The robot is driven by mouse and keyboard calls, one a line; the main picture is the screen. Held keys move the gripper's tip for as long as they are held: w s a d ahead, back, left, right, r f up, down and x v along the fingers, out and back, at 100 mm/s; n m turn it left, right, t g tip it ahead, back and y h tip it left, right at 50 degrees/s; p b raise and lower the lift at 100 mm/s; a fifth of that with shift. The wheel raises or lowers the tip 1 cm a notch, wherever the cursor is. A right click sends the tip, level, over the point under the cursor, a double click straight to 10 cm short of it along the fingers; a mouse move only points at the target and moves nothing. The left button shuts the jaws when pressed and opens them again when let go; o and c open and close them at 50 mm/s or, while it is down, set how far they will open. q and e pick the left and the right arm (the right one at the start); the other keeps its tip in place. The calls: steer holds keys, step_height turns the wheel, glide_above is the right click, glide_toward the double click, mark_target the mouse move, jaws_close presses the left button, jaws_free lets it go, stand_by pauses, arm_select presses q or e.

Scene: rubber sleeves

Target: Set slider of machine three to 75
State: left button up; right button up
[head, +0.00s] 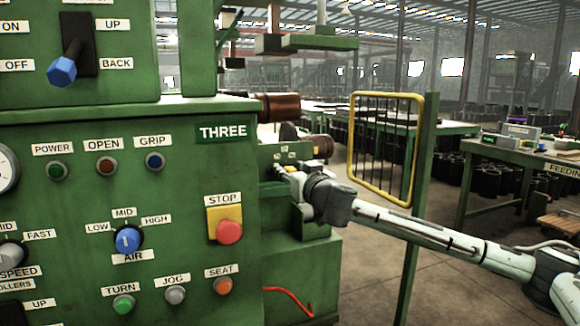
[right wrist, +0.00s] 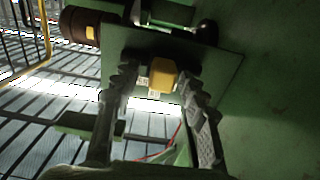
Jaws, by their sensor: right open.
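Machine three (head: 180,180) is the large green machine at the left, with a "THREE" sign (head: 222,132). My right arm reaches in from the right to its far side, and my right gripper (head: 282,172) is beside a small green panel (head: 290,152) there; the fingertips are small and partly hidden in the head view. In the right wrist view my right gripper (right wrist: 157,82) is open, with a yellow block (right wrist: 162,74), which may be the slider's knob, between the fingertips. I cannot tell whether they touch it. No slider scale or value is readable. My left gripper is not in view.
A red stop button (head: 229,232), an air knob (head: 127,240) and a blue-ended lever (head: 62,71) are on the machine's front. Brown rollers (head: 280,107) stick out above the panel. A yellow-framed gate (head: 385,150) stands behind my forearm. Open floor lies at the right.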

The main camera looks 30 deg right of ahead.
steer(key=shift+w, duration=0.15)
jaws_close()
steer(key=shift+w+a, duration=0.2)
steer(key=shift+a, duration=1)
jaws_free()
steer(key=shift+w+a, duration=0.1)
steer(key=v, duration=1.2)
